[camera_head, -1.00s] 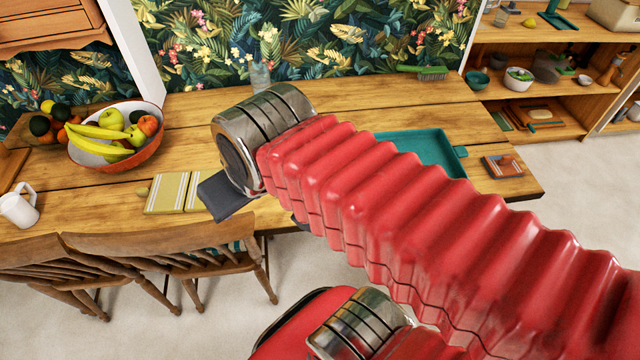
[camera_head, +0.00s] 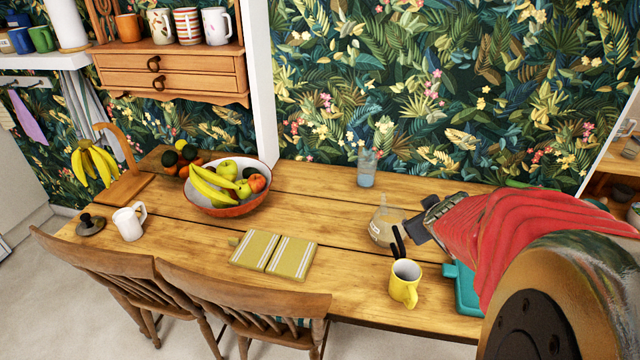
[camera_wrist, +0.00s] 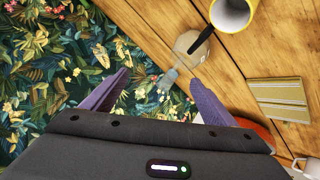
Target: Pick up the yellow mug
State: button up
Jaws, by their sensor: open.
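The yellow mug (camera_head: 405,288) stands upright on the wooden table near its front edge, with its white inside showing. It also shows at the top edge of the wrist view (camera_wrist: 232,14), partly cut off. My gripper (camera_wrist: 160,82) is open, with nothing between its fingers. In the head view my dark gripper (camera_head: 416,228) is above the table, behind the mug and apart from it. Its fingers are hard to make out there.
A glass jug (camera_head: 382,232) with a black handle stands just behind the mug. A teal tray (camera_head: 466,292) lies to its right. A striped cloth or book (camera_head: 274,252), fruit bowl (camera_head: 228,208) and white mug (camera_head: 129,224) are leftward. A glass (camera_head: 366,168) stands near the wall.

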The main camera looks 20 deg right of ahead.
jog(key=s+d+f+n+y, duration=0.1)
jog(key=d+f, duration=0.4)
jog(key=n+t+y, duration=0.1)
jog(key=t+y, duration=0.4)
jog(key=y, duration=0.3)
send_near(418, 281)
jog(key=shift+w+r, duration=0.15)
jog(key=shift+w, duration=0.05)
jog(key=shift+g, duration=0.3)
jog(key=shift+x, duration=4.3)
jog(key=shift+w, duration=0.1)
